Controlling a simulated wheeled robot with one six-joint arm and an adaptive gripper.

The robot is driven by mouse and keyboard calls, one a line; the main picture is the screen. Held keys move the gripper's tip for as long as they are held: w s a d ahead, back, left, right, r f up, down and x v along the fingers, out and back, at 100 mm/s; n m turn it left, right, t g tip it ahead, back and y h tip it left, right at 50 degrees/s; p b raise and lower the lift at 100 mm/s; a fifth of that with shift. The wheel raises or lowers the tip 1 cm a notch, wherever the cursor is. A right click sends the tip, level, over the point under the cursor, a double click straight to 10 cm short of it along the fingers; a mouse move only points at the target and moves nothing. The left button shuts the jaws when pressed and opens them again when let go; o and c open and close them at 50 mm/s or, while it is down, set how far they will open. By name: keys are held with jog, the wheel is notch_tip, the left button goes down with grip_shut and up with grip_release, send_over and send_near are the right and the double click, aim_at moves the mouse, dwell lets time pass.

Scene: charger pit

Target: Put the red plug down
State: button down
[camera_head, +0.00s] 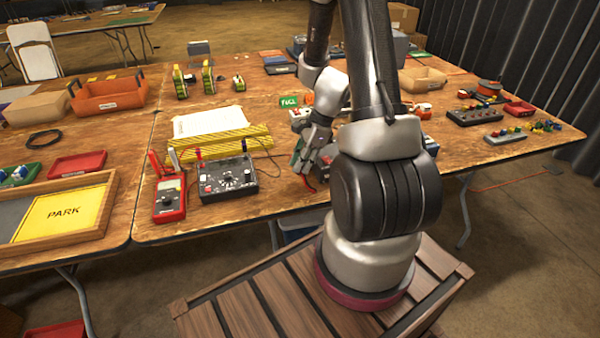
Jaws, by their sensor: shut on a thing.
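My gripper (303,170) is near the front edge of the wooden table, right of a black box with knobs (228,180). A small part of the red plug (309,183) shows at the fingertips, low over the tabletop. My gripper is shut on it. The fingers hide most of the plug, and I cannot tell whether it touches the table. My arm covers the table just to the right.
A red multimeter (169,197) stands left of the black box, with yellow striped strips (215,146) behind. A PARK tray (62,214) lies on the left table. Small boxes with knobs (475,115) are at right. Bare wood shows left of my gripper.

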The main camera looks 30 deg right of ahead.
jog(key=shift+f, duration=1.75)
jog(key=shift+f, duration=0.1)
jog(key=c, duration=1.3)
grip_release()
jog(key=shift+d, duration=0.1)
